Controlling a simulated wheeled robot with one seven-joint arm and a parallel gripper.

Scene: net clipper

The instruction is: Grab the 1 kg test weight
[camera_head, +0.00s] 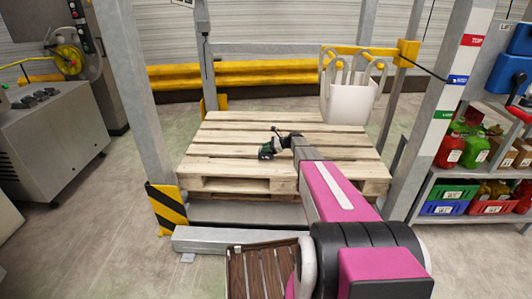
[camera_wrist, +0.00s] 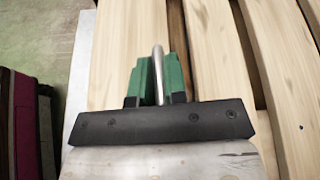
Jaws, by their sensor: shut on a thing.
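The 1 kg test weight (camera_wrist: 158,70) appears to be the silvery metal piece between the green finger pads in the wrist view. Only a narrow upright strip of it shows. My gripper (camera_wrist: 159,82) is shut on it, with a pad on each side. In the head view my gripper (camera_head: 268,150) is over the middle of the wooden pallet (camera_head: 220,135). The weight cannot be made out there. I cannot tell whether it touches the slats.
Grey posts frame the pallet, with a striped guard (camera_head: 167,206) at the front left. A white bin (camera_head: 348,103) stands at the back right. A shelf with bottles and crates (camera_head: 445,194) is at the right. A grey machine (camera_head: 50,135) is at the left.

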